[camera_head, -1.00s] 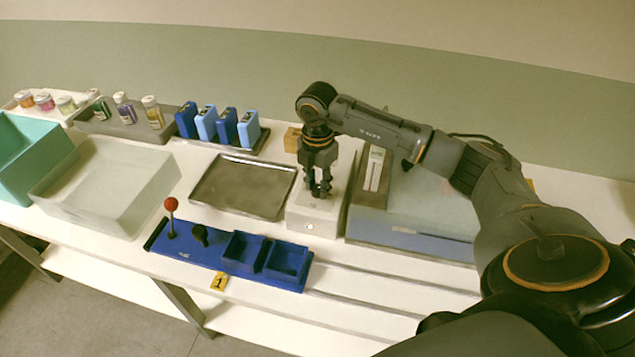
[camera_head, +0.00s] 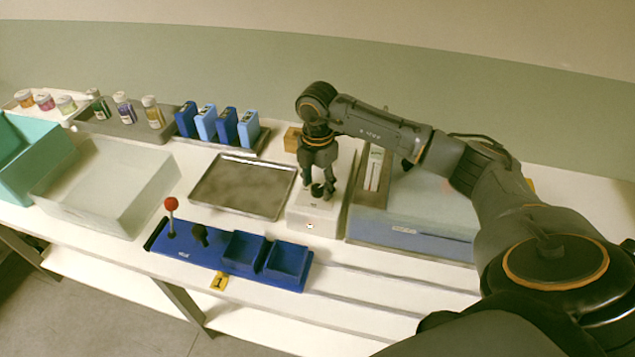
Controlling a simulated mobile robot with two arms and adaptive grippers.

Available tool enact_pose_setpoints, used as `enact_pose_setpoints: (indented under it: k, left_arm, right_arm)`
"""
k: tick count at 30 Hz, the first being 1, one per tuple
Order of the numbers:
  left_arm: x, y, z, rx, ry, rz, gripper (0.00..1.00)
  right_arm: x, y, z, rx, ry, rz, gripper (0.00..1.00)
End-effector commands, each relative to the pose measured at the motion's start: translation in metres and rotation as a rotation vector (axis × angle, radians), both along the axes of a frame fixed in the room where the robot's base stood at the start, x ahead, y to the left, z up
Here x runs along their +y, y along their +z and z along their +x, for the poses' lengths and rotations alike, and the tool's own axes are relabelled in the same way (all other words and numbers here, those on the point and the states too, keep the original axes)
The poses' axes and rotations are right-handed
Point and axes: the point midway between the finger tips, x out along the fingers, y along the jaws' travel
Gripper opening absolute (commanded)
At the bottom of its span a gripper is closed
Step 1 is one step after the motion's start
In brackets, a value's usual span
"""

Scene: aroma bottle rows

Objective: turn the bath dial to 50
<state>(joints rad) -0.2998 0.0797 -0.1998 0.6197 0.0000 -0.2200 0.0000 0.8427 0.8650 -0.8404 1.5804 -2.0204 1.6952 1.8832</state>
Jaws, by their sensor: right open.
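The bath dial (camera_head: 317,191) is a small dark knob on top of a white box, the bath control unit (camera_head: 312,217). My right gripper (camera_head: 318,192) points straight down over the dial, with its open fingers apart on either side of it. I cannot tell whether the fingers touch the dial. The dial's markings are too small to read. My left gripper is not in view.
A metal tray (camera_head: 243,211) lies left of the box. A blue fixture (camera_head: 184,252) with a red-knobbed lever (camera_head: 171,204) sits in front. A wooden block (camera_head: 292,139) is behind my gripper. A translucent bin (camera_head: 85,208) is further left.

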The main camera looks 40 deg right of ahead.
Motion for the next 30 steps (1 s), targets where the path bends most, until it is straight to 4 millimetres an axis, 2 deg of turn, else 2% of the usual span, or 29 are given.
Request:
enact_pose_setpoints:
  k: [4, 7, 15, 21, 25, 30]
  left_arm:
    - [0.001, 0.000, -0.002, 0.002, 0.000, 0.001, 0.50]
    - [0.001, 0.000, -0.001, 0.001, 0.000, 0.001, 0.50]
    - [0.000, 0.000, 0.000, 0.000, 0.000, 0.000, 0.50]
    - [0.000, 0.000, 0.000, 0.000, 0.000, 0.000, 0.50]
    - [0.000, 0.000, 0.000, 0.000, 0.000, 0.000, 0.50]
    - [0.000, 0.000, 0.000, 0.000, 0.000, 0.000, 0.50]
  right_arm:
    - [0.000, 0.005, 0.000, -0.001, 0.000, 0.000, 0.52]
    - [0.000, 0.018, 0.001, -0.004, 0.000, 0.000, 0.52]
    - [0.000, 0.076, 0.001, -0.005, 0.000, 0.000, 0.52]
    - [0.000, 0.108, 0.001, -0.003, 0.000, 0.001, 0.52]
    - [0.000, 0.118, 0.000, -0.001, 0.000, 0.000, 0.52]
    - [0.000, 0.120, 0.000, 0.000, 0.000, 0.000, 0.52]
